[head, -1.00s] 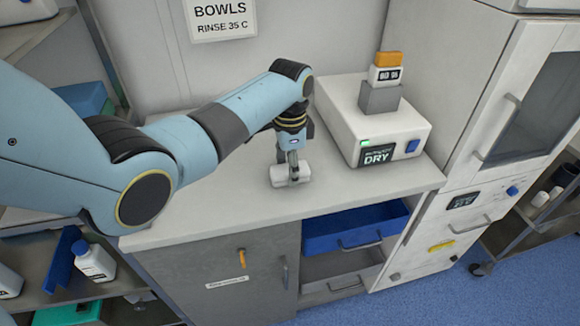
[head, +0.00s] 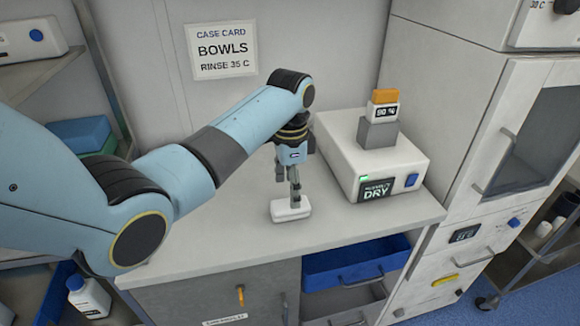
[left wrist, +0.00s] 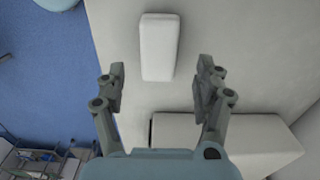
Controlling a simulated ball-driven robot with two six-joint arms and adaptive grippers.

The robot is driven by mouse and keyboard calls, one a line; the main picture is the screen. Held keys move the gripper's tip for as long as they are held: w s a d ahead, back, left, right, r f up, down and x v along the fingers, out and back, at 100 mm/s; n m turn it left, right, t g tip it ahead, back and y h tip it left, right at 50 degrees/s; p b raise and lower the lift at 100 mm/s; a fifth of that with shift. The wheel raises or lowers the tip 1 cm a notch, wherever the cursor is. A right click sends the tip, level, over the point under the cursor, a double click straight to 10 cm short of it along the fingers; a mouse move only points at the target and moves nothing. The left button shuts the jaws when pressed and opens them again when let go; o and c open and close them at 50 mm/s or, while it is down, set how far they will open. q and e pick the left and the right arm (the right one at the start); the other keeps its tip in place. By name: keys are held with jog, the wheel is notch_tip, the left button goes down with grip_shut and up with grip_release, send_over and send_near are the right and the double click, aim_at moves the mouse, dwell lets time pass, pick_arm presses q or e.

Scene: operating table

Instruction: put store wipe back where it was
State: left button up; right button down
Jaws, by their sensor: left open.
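The wipe, a small white rounded block (head: 290,209), lies flat on the pale counter (head: 235,230) left of the white device. In the left wrist view the white block (left wrist: 159,47) lies beyond the fingertips, clear of both. My left gripper (head: 295,196) points down just above it in the head view. In the left wrist view my left gripper (left wrist: 162,82) has its two fingers spread wide with nothing between them. My right gripper is in neither view.
A white box labelled DRY (head: 375,160) stands on the counter, with a small stacked display (head: 383,112) on top. A blue drawer (head: 350,262) is open under the counter. A tall white cabinet (head: 455,205) stands at right. The counter's front left is clear.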

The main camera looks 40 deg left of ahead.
pick_arm(q)
notch_tip(320, 180, up, 7)
jog(key=shift+f, duration=0.15)
dwell(0.4)
